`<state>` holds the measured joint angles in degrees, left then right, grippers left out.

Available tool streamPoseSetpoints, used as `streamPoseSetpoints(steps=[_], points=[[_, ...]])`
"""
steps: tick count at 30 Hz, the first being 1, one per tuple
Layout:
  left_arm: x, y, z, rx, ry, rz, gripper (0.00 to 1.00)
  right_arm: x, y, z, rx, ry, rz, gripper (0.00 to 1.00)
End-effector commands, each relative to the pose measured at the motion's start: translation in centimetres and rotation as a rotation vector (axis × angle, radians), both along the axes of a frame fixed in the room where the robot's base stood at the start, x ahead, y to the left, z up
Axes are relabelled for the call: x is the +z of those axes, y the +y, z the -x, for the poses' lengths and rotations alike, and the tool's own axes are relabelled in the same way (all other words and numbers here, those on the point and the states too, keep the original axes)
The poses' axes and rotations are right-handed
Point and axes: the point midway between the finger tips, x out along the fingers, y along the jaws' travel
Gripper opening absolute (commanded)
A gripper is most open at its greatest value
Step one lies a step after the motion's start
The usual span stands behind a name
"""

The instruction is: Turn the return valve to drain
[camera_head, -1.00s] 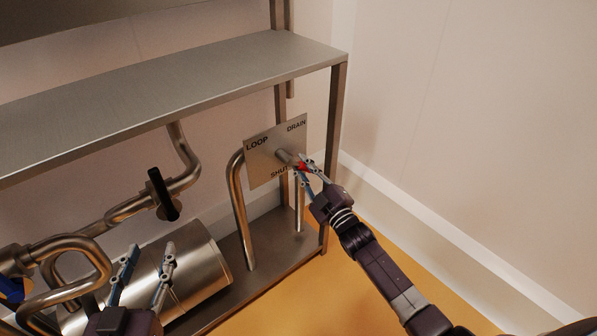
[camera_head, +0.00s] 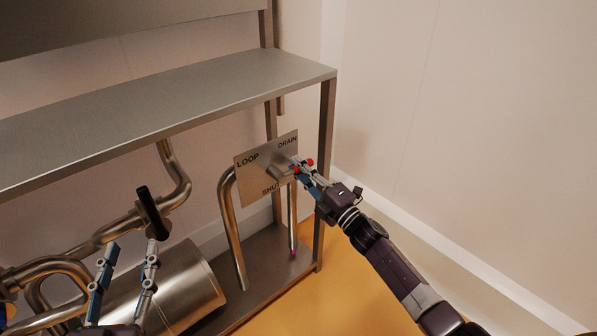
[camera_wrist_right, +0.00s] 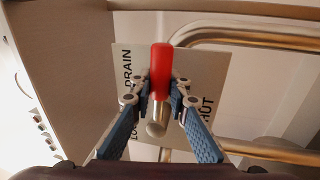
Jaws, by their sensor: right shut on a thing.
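The return valve is on a square metal plate (camera_head: 250,181) marked LOOP at upper left, DRAIN at upper right and SHUT at the bottom. Its red-ended handle (camera_head: 310,162) points right and slightly up, between SHUT and DRAIN. In the right wrist view the red handle (camera_wrist_right: 161,68) extends from a rounded metal hub (camera_wrist_right: 157,128), with DRAIN left and SHUT right. My right gripper (camera_head: 300,170) is shut on the handle, its fingers either side of it; it also shows in the right wrist view (camera_wrist_right: 160,92). My left gripper (camera_head: 132,248) is open and apart from the valve at lower left.
A metal shelf (camera_head: 190,97) spans above the valve, with a post (camera_head: 325,150) right of it. Bent pipes (camera_head: 228,215), a black-handled valve (camera_head: 152,213) and a metal cylinder (camera_head: 190,285) lie left. Orange floor (camera_head: 310,300) is open at right.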

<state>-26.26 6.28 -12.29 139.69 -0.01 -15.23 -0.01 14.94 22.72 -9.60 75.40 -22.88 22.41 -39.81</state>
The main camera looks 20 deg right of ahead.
Motion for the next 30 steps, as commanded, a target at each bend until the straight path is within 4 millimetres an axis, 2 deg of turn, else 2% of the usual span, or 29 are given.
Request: streamPoseSetpoints(steps=[17, 18, 22, 30], points=[[0.19, -0.06, 0.02, -0.001, -0.009, 0.003, 0.4, 0.09, 0.1, 0.05, 0.002, -0.011, 0.036, 0.0], [0.19, -0.07, 0.02, -0.001, -0.009, 0.003, 0.4, 0.09, 0.1, 0.05, 0.002, -0.011, 0.036, 0.18], [0.19, -0.07, 0.02, -0.001, -0.009, 0.003, 0.4, 0.11, 0.08, 0.03, 0.001, -0.01, 0.034, 0.32], [0.17, -0.09, -0.01, -0.002, -0.008, 0.004, 0.4, 0.16, 0.03, 0.03, 0.0, -0.011, 0.032, 0.34]])
